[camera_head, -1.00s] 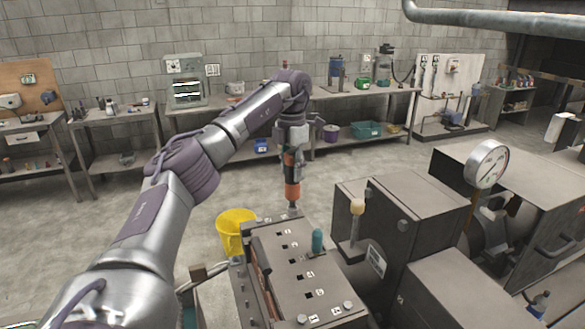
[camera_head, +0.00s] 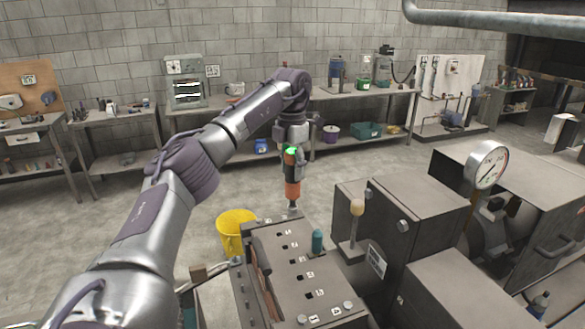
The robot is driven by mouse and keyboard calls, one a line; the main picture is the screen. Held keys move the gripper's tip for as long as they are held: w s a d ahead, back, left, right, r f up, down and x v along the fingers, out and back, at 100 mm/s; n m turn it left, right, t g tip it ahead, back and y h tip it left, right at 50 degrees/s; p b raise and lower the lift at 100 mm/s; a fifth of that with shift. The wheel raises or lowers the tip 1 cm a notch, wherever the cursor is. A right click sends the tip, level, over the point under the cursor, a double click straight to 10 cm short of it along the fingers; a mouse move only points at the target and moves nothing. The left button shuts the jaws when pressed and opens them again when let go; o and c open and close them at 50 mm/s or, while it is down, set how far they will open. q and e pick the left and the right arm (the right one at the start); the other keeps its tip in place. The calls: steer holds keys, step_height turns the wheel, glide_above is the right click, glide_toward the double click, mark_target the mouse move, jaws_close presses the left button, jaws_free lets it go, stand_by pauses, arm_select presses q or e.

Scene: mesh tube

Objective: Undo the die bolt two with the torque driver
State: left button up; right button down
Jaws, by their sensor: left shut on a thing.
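My left gripper (camera_head: 297,160) is shut on the torque driver (camera_head: 292,188), an orange and dark tool held upright with its tip pointing down. A green light shows near the top of the driver. The tip is at the far end of the die block (camera_head: 290,270), a dark plate with several numbered square holes. The bolt under the tip is hidden or too small to make out. Two bolt heads (camera_head: 302,319) (camera_head: 348,305) show at the near end of the plate. My right gripper is not in view.
A teal knob (camera_head: 318,240) stands on the block's right side. A yellow bucket (camera_head: 233,228) is on the floor at left. Benches line the back wall.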

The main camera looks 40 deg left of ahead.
arm_select(q)
steer(key=shift+f, duration=0.15)
steer(key=shift+w+r, duration=0.15)
steer(key=shift+r, duration=3)
